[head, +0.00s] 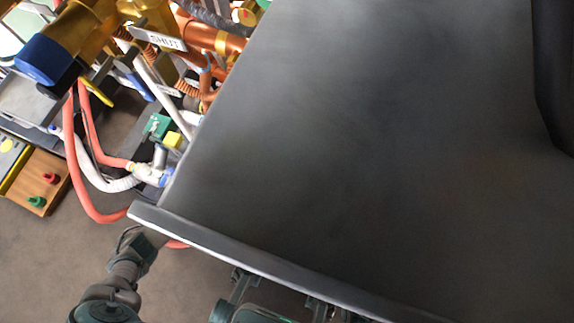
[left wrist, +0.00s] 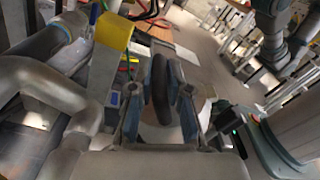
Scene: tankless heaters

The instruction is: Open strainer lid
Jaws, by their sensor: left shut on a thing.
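My left gripper (head: 140,240) is at the lower left of the head view, by the corner of a large dark panel. Its tips are partly hidden there. In the left wrist view, the left gripper (left wrist: 160,95) has its two fingers on either side of a dark rounded handle (left wrist: 162,88) and is shut on it. I cannot tell whether this handle belongs to the strainer lid, and no lid is clearly visible. My right gripper is in neither view.
The large dark panel (head: 350,130) fills most of the head view. Copper pipes (head: 215,40), a blue-capped brass valve (head: 50,60), a SHUT tag (head: 160,40) and red hoses (head: 75,150) crowd the upper left. A wooden box (head: 38,182) stands at far left.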

